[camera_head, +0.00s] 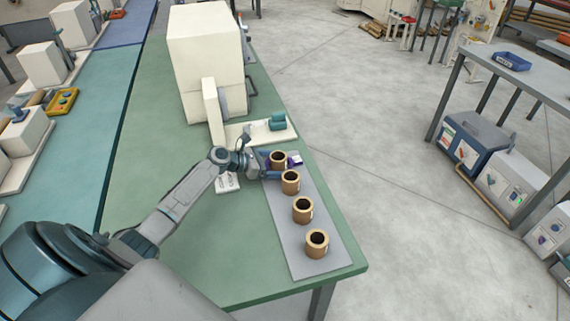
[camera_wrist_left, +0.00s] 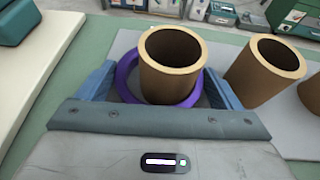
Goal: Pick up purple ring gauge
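The purple ring gauge (camera_wrist_left: 128,82) lies around the base of a brown hollow cylinder (camera_wrist_left: 172,68) in the left wrist view; the cylinder hides part of it. My left gripper (camera_wrist_left: 160,85) is open, with one blue finger on each side of the ring and cylinder. The fingers are close to the ring; I cannot tell whether they touch it. In the head view, my left gripper (camera_head: 277,164) is at the far end of the cylinder row, around the farthest cylinder (camera_head: 278,158). A small purple piece with a pale face (camera_head: 295,160) shows just right of it. My right gripper is out of view.
Three more brown cylinders (camera_head: 302,210) stand in a row on the grey mat (camera_head: 296,255). A white machine (camera_head: 207,65) with a pale base and teal parts (camera_head: 278,121) stands behind. The green table (camera_head: 190,260) is mostly clear left of the mat.

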